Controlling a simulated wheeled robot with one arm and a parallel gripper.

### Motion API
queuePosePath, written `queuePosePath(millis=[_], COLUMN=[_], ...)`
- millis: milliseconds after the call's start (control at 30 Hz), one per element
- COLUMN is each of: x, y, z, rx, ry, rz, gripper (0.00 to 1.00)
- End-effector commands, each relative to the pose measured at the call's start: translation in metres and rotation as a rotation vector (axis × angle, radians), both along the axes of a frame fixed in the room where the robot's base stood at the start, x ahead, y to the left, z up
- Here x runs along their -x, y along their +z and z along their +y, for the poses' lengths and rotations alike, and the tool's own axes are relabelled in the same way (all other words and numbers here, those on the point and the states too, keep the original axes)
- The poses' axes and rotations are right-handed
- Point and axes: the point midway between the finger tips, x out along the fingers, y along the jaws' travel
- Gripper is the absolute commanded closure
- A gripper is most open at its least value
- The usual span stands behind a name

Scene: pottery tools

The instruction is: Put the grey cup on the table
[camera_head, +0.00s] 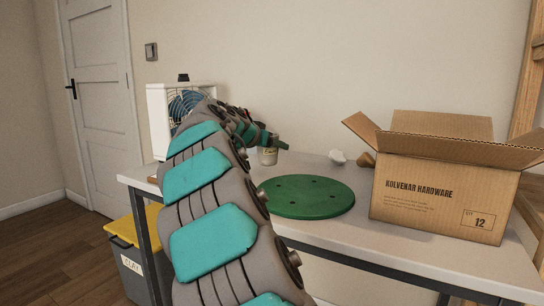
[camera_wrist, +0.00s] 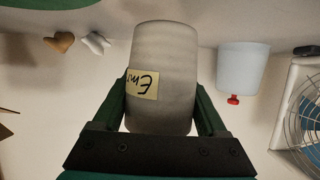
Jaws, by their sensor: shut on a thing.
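The grey cup (camera_wrist: 165,55) has a cream label with handwriting, partly cut off by the curve of its side. My gripper (camera_wrist: 160,92) is shut on it, with one green finger on each side. In the head view the cup (camera_head: 268,157) shows small beneath my gripper (camera_head: 277,144), over the back part of the table (camera_head: 420,262). Whether its base touches the tabletop I cannot tell. My arm hides part of the table's left side.
A green round board (camera_head: 308,196) lies mid-table. An open cardboard box (camera_head: 440,200) stands right. White (camera_head: 337,157) and brown (camera_head: 366,159) lumps lie behind. A fan (camera_head: 160,115) stands back left. A pale vessel (camera_wrist: 243,68) with a red knob shows in the wrist view.

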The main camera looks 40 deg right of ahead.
Motion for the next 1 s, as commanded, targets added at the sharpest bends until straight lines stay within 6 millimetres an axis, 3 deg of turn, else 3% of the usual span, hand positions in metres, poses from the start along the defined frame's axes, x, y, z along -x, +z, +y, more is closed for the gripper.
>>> queuePosePath(millis=[133,400,767,800,1000], x=[-0.001,-0.001,-0.001,-0.001,-0.001], y=[-0.005,-0.035,-0.039,-0.038,-0.038], z=[-0.001,-0.001,-0.001,-0.001,-0.001], rx=[0.002,0.000,0.000,0.000,-0.001], ry=[0.000,0.000,0.000,0.000,0.000], rz=[0.002,0.002,0.000,0.000,0.000], gripper=[0.94,0.94,0.94,0.23,0.00])
